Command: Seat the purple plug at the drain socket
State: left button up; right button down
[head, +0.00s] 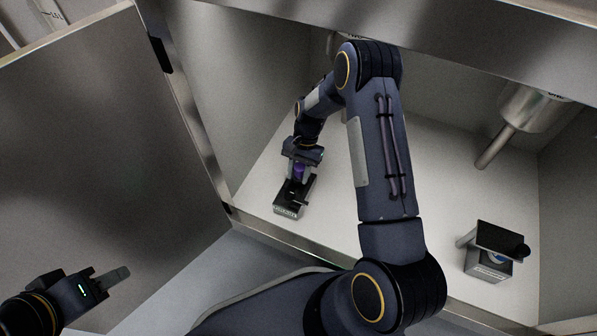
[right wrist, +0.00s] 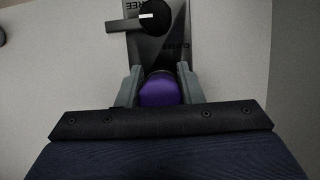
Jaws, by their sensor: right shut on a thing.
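The purple plug (head: 299,171) is between the fingers of my right gripper (head: 298,174), inside the open cabinet. In the right wrist view the plug's rounded purple top (right wrist: 160,90) shows between the two grey fingers (right wrist: 160,88), which are shut on it. The plug is at the far end of a dark fixture (head: 293,198) on the cabinet floor, which appears to be the drain socket's block. The plug's lower end is hidden, so I cannot tell how deep it sits. My left gripper (head: 118,275) is outside the cabinet at lower left, apart from everything; its opening is unclear.
In the right wrist view a black round part with a white mark (right wrist: 148,17) lies on the fixture. A second block with a black plate (head: 497,240) stands at the right. A metal pipe (head: 495,147) hangs above. An open door (head: 90,150) bounds the left.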

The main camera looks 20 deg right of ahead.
jog(key=shift+f+b, duration=0.45)
jog(key=shift+f, duration=0.35)
jog(key=c, duration=0.9)
grip_release()
jog(key=p+v, duration=0.3)
jog(key=v, duration=0.4)
jog(key=shift+r, duration=0.1)
jog(key=shift+w+d+r, duration=0.1)
jog(key=shift+r, duration=0.2)
